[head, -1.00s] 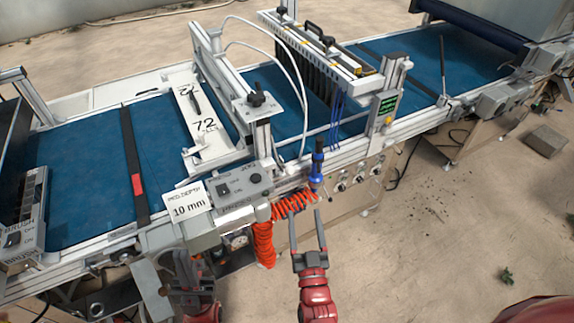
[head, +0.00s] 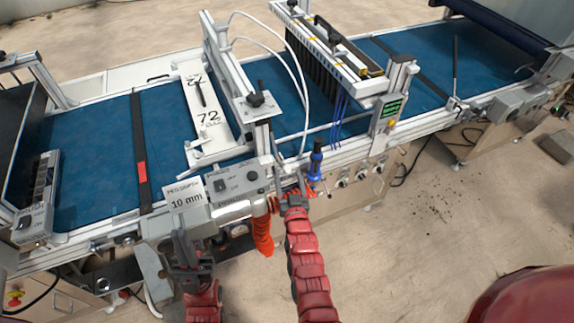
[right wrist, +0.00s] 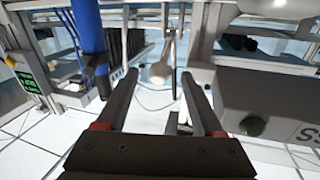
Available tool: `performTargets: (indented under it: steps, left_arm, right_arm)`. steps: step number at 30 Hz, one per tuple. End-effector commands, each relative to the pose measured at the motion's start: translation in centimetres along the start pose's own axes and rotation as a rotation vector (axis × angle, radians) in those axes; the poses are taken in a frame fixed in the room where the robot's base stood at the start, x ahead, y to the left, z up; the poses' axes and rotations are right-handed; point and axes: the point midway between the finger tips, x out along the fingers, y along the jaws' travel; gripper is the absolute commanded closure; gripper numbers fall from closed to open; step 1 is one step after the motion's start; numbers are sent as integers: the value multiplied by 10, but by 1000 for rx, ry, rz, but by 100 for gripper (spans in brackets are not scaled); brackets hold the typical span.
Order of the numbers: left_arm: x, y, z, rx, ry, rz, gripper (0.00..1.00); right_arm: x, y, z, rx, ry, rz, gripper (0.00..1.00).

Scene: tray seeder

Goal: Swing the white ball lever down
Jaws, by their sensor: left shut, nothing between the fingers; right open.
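The white ball lever shows in the right wrist view as a pale ball (right wrist: 159,73) on a short thin rod, beyond and between my right fingertips. In the head view I cannot make it out; my right gripper and arm cover that area. My right gripper (head: 293,193) is open at the machine's front edge, beside the blue-handled tool; it also shows in the right wrist view (right wrist: 160,80), with no object gripped. My left gripper (head: 188,243) is shut and empty, low in front of the control box, away from the lever.
A blue-handled tool (head: 315,166) stands close to the right of my right gripper and also shows in the wrist view (right wrist: 88,30). An orange coiled hose (head: 262,236) hangs just left. A grey control box (head: 238,182) and a "10 mm" sign (head: 187,203) are further left.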

Motion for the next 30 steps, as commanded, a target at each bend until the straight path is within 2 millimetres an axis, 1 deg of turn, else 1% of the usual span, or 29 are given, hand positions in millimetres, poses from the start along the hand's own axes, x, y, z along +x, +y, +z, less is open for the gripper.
performTargets:
  steps: [1, 7, 13, 20, 21, 26, 30]
  left_arm:
    - [4, 0, -1, 0, 0, 0, 100]
    - [8, 0, -1, 0, 0, 0, 100]
    - [10, 0, -2, 0, 0, 0, 100]
    - [10, 0, -2, 0, 0, 0, 100]
    - [10, 0, -2, 0, 0, 0, 100]
    - [10, 0, -2, 0, 0, 0, 100]
    - [10, 0, -2, 0, 0, 0, 100]
  right_arm:
    - [9, 1, -4, 0, 2, 2, 32]
    - [30, 0, -2, 1, 3, 1, 32]
    - [37, 0, 0, 0, 1, 0, 32]
    - [38, 0, -1, 0, 2, 0, 32]
    - [38, 0, -1, 0, 2, 0, 33]
    - [38, 0, -1, 0, 2, 0, 62]
    - [38, 0, -1, 0, 2, 0, 87]
